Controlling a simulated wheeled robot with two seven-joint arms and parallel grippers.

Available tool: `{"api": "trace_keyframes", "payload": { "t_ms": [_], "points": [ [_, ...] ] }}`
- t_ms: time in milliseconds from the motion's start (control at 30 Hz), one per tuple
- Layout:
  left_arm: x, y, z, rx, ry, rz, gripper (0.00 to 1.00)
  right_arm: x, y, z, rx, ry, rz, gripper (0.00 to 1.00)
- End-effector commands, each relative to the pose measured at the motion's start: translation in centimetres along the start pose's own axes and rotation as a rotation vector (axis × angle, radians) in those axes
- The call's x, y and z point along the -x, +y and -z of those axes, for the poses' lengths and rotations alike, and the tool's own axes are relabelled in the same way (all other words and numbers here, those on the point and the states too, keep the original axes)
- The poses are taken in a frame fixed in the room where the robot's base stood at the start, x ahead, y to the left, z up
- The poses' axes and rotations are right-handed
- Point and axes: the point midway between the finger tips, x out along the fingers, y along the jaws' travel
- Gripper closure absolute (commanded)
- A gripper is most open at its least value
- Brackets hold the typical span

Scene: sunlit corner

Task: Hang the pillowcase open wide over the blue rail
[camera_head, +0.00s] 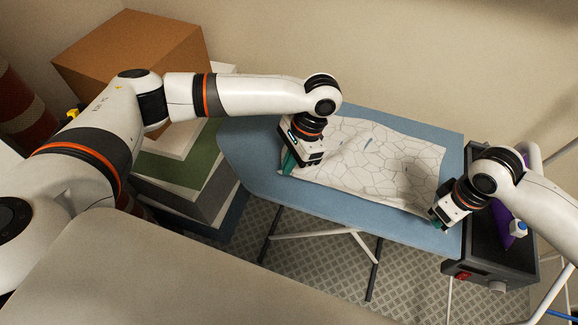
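The pillowcase (385,160), white with a dark crackle pattern, lies spread and slightly wrinkled on a blue ironing board (245,150). My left gripper (289,162) points down at its left end; the gripper body hides part of that end. My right gripper (437,224) is at its front right corner. Whether either gripper's fingers are open or closed on the cloth is too small and hidden to tell. A short piece of a blue rail (561,315) shows at the bottom right, beside white tubes; most of it is out of view.
A dark unit (470,262) with a red switch stands at the board's right end, with a purple object (507,222) on it. A white tube frame (551,292) is at the far right. A cardboard box (140,45) and stacked slabs (180,170) stand left of the board.

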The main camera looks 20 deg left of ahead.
Motion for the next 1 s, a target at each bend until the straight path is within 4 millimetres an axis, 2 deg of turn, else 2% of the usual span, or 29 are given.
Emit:
{"api": "trace_keyframes", "payload": {
  "t_ms": [333, 467, 567, 1000],
  "points": [
    [0.0, 0.0, 0.0, 0.000, 0.000, 0.000, 1.00, 0.0, 0.0, 0.0, 0.000, 0.000, 0.000, 1.00],
    [0.6, 0.1, 0.1, -0.003, -0.007, -0.004, 1.00, 0.7, -0.1, -0.1, 0.001, -0.002, 0.003, 1.00],
    [1.8, 0.2, 0.4, -0.011, -0.024, -0.012, 1.00, 1.9, -0.2, -0.2, 0.006, -0.007, 0.010, 1.00],
    [9.0, 1.2, 1.7, -0.084, -0.150, -0.081, 1.00, 9.2, -1.2, -1.7, 0.039, -0.047, 0.069, 1.00]
  ]
}}
